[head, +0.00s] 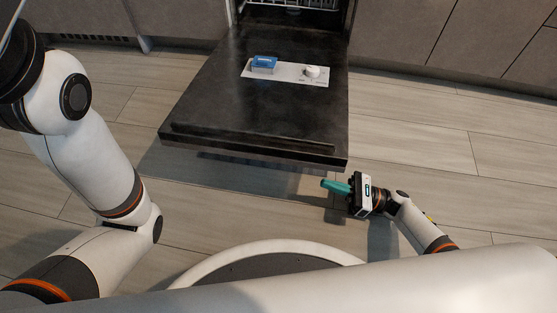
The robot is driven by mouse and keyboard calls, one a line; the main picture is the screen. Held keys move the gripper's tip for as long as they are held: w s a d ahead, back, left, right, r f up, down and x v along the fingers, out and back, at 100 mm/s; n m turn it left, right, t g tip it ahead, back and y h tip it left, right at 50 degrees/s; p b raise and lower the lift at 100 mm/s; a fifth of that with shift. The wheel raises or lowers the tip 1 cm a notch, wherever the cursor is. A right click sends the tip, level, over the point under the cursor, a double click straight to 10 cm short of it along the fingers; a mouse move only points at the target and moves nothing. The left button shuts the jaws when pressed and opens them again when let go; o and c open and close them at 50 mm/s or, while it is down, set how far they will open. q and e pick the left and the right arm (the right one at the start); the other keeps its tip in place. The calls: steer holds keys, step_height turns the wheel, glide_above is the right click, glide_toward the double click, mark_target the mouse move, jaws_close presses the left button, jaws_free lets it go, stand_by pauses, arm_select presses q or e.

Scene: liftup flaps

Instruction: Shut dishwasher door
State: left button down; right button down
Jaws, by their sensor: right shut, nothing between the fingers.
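The dishwasher door (205,103) is a dark panel that hangs open, folded down towards me above the floor. On its inner face is a light dispenser plate with a blue piece (264,62) and a white round knob (312,71). My right gripper (328,185), with teal fingers, is shut and empty. In the picture it is just below the door's front right corner, with a visible gap between them. My left arm comes in at the left, but its gripper is out of view.
The dishwasher opening (296,8) with a rack edge is at the top. Grey cabinet fronts (420,30) flank it on both sides. The tiled wood-look floor (420,120) is clear to the right of the door.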

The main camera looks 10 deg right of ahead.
steer(key=w+a+r+b, duration=0.4)
steer(key=a+r, duration=0.2)
steer(key=a, duration=0.2)
steer(key=shift+a+r, duration=0.2)
steer(key=shift+a, duration=0.2)
steer(key=shift+s, duration=0.1)
